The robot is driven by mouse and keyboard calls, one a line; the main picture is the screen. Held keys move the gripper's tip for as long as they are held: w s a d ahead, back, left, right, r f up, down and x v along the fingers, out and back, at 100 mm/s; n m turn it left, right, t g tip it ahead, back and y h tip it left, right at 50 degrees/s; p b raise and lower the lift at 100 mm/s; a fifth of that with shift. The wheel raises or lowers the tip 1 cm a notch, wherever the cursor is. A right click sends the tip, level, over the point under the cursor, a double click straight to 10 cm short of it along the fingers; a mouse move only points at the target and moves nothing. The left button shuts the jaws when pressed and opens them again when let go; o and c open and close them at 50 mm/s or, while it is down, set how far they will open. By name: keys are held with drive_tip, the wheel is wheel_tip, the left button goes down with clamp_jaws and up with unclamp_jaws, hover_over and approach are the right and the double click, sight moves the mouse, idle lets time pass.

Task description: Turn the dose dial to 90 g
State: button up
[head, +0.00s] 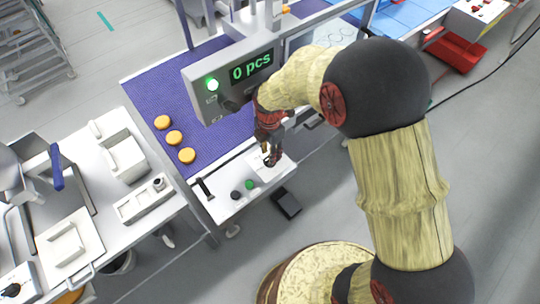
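My gripper (270,157) points down over a pale square plate (258,168) at the right end of the white control panel (219,207). The fingertips are at or just above that plate. I cannot tell whether they touch anything or how far apart they are. The dose dial is not clearly visible; the gripper covers part of the plate, and no dose scale can be read. A green button (249,184) and a black round control (235,195) sit left of the plate.
Several orange-yellow rounds (175,138) lie on the purple belt (150,90). A white side table (160,208) holds equipment at left. A red bin (458,54) stands at upper right.

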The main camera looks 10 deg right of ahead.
drive_tip(key=shift+f, duration=1.1)
drive_tip(key=shift+c, duration=1.1)
clamp_jaws()
